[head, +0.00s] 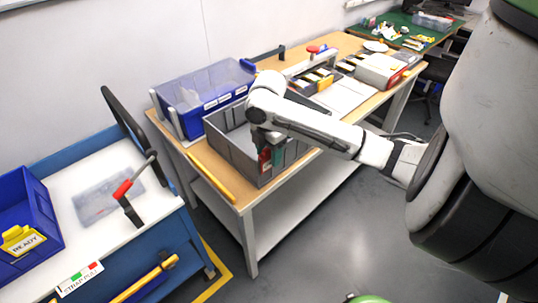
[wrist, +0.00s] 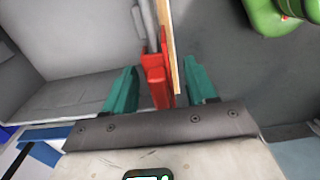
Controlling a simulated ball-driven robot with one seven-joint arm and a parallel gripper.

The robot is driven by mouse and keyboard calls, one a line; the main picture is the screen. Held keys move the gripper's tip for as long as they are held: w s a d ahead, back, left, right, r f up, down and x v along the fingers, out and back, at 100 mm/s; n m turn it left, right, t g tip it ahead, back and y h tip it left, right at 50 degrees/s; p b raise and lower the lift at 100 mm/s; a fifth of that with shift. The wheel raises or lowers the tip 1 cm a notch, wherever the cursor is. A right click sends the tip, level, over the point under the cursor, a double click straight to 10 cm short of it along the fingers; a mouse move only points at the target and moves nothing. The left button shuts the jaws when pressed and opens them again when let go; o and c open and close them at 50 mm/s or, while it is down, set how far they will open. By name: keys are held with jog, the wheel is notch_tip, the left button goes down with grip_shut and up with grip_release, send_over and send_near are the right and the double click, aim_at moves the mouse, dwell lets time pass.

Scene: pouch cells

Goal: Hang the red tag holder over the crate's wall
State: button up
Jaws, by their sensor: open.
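The red tag holder (head: 265,161) is at the near wall of the grey crate (head: 223,155) on the wooden table. In the wrist view the red holder (wrist: 157,78) lies in line with the crate's wall rim (wrist: 149,25) and appears to sit over it; its inner side is partly hidden. My gripper (head: 272,152) is at the crate's near wall. In the wrist view my gripper's (wrist: 160,70) teal fingers stand apart, one on each side of the holder, with gaps visible.
A blue bin (head: 205,92) stands behind the crate. A yellow strip (head: 212,178) lies along the table's left edge. A white bench (head: 130,222) at left carries a red-handled clamp (head: 125,190) and a blue bin with a yellow READY holder (head: 22,240). Open floor lies in front.

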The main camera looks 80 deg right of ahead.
jog(key=c, duration=1)
jog(key=shift+c, duration=0.2)
